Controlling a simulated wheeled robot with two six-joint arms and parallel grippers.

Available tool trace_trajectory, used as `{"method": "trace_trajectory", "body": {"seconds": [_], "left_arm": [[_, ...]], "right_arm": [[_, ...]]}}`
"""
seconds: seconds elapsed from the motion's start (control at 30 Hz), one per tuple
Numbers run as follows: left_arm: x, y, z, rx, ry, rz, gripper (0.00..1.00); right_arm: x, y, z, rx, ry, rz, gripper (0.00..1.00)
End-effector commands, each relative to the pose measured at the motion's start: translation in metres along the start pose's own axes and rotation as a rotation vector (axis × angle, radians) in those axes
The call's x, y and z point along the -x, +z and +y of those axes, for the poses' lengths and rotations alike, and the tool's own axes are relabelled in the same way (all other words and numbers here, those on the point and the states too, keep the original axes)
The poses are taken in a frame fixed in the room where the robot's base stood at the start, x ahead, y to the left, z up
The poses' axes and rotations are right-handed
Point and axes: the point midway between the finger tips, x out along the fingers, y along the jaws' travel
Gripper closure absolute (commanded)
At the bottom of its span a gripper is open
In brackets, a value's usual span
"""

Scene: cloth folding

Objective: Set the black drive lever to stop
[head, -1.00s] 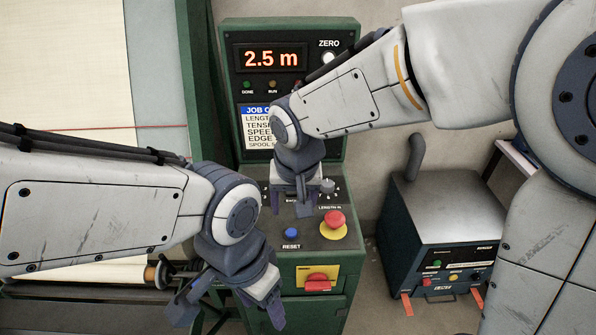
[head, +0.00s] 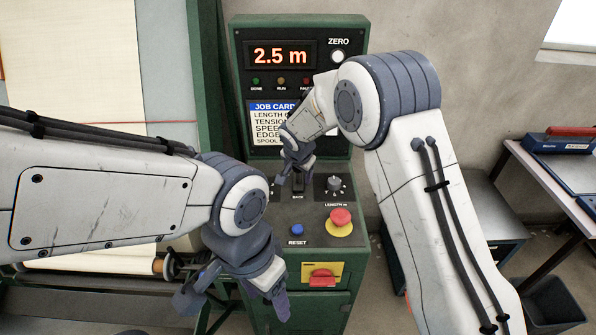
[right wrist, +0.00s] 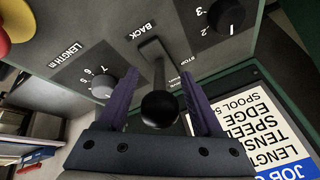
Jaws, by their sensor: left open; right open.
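The black drive lever, with a round knob (right wrist: 160,108), stands between the two open fingers of my right gripper (right wrist: 162,103) in the right wrist view. A gap shows on both sides of the knob. The lever's stem rises from a dark plate with the words BACK and STOP; I cannot tell exactly which mark it stands at. In the head view my right gripper (head: 297,172) is over the control panel and largely hides the lever. My left gripper (head: 232,300) is open and empty, low in front of the green cabinet.
The display (head: 280,55) reads 2.5 m. A fabric roll (head: 95,262) lies at left, a bench at right.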

Motion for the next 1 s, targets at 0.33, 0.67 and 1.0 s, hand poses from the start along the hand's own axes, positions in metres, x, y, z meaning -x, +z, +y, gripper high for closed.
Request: {"method": "trace_trajectory", "body": {"seconds": [0.33, 0.67, 1.0], "left_arm": [[0.0035, -0.0001, 0.0003, 0.0, 0.0, 0.0, 0.36], [0.0035, -0.0001, 0.0002, 0.0, 0.0, 0.0, 0.36], [0.0035, -0.0002, 0.0003, 0.0, 0.0, 0.0, 0.36]], "right_arm": [[-0.0132, 0.0002, 0.0, 0.0, -0.001, 0.0, 0.32], [-0.0128, 0.0004, 0.0002, 0.001, 0.0, 0.0, 1.0], [-0.0126, 0.0005, 0.0002, 0.001, 0.0, 0.0, 1.0]]}}
